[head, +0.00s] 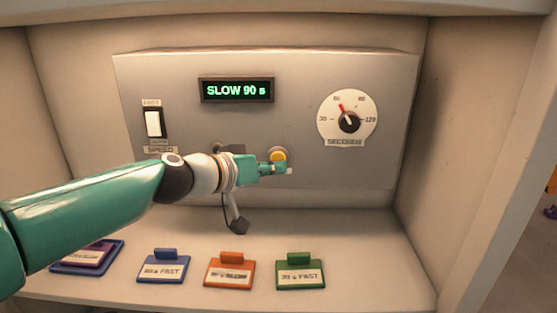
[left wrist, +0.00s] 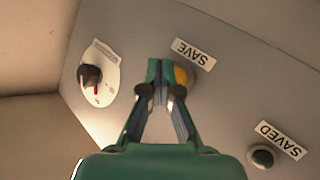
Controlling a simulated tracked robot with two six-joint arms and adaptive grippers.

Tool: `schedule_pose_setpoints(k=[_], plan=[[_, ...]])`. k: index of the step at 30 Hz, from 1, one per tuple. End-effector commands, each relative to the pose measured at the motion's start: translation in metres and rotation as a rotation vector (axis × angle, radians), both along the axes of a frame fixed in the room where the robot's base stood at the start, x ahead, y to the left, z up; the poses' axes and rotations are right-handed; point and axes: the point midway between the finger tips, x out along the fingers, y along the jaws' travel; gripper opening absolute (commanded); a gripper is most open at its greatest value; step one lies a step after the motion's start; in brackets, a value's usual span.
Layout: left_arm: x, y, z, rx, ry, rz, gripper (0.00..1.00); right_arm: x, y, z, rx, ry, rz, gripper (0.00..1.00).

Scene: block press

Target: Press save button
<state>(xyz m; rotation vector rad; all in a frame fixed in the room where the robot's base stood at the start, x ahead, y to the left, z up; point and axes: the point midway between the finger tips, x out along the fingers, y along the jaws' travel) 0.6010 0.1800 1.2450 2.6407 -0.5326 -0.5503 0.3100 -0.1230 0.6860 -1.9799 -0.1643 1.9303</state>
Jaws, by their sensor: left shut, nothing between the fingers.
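The yellow save button (head: 278,155) sits on the grey panel, its lower part covered by my left gripper (head: 288,170) in the head view. In the left wrist view the button (left wrist: 181,75) shows just right of my shut, empty left fingertips (left wrist: 161,72), under an upside-down SAVE label (left wrist: 194,54). The fingertips overlap the button's edge in that view. I cannot tell whether they touch it. A round, dull green SAVED light or button (left wrist: 262,157) with its label (left wrist: 282,140) is at lower right. My right gripper is not in view.
The panel display (head: 237,90) reads SLOW 90 s. A white speed switch (head: 153,124) is at left, and a seconds dial (head: 348,121) is at right, its red pointer up and slightly left. Several coloured labelled cards, including an orange one (head: 230,274), lie on the shelf below.

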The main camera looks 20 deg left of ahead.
Motion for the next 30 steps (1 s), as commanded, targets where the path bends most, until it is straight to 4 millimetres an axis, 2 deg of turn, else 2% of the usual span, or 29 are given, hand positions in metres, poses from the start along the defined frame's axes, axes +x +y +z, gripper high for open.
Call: schedule_pose_setpoints(k=[30], plan=[[0.0077, 0.0017, 0.0015, 0.000, 0.001, -0.001, 0.00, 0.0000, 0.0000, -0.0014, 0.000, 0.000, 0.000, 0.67]])
